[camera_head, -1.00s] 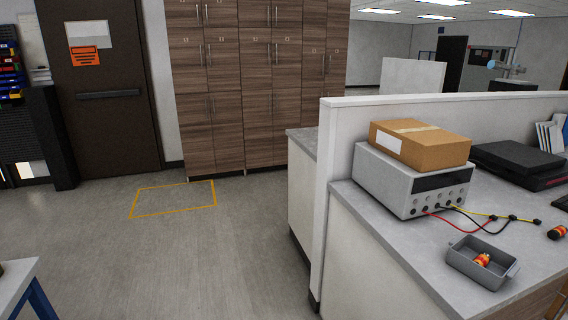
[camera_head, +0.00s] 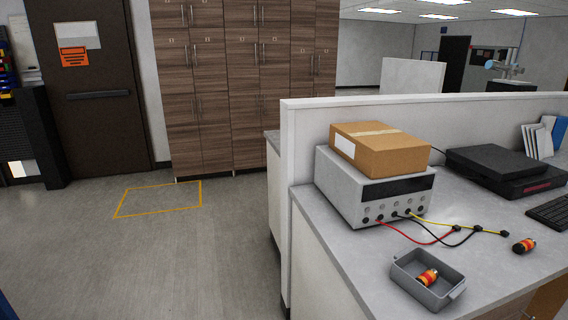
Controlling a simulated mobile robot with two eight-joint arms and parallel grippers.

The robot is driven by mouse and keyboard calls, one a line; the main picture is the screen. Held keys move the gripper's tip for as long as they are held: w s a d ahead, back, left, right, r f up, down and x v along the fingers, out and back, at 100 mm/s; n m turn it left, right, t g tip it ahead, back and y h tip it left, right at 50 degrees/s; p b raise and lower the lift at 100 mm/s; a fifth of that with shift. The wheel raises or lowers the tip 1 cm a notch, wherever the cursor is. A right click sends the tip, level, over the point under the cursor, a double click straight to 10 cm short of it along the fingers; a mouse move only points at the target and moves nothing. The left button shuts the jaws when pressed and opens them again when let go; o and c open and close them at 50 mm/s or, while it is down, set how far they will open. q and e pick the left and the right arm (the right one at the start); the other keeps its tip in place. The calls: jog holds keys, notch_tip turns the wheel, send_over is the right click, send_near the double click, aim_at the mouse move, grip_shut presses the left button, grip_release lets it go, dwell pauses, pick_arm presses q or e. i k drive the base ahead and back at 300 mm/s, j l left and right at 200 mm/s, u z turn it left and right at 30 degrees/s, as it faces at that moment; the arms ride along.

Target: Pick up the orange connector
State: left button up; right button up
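An orange connector with dark ends (camera_head: 428,277) lies inside a small grey open bin (camera_head: 408,293) near the front edge of the grey worktop. A second orange connector with a black end (camera_head: 524,246) lies loose on the worktop, to the right of and behind the bin. Neither of my grippers shows in the head view.
On the worktop (camera_head: 330,232) stands a grey power supply (camera_head: 340,196) with a cardboard box (camera_head: 380,150) on top and red, black and yellow leads. A black device (camera_head: 490,172) and keyboard (camera_head: 552,212) are further right. A low partition (camera_head: 288,190) borders the left; open floor lies beyond.

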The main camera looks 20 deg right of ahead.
aim_at(527, 244)
jog(key=k+l, duration=0.1)
jog(key=l, duration=2.1)
jog(key=k+l, duration=0.15)
jog(key=l, duration=2.05)
jog(key=k, duration=0.05)
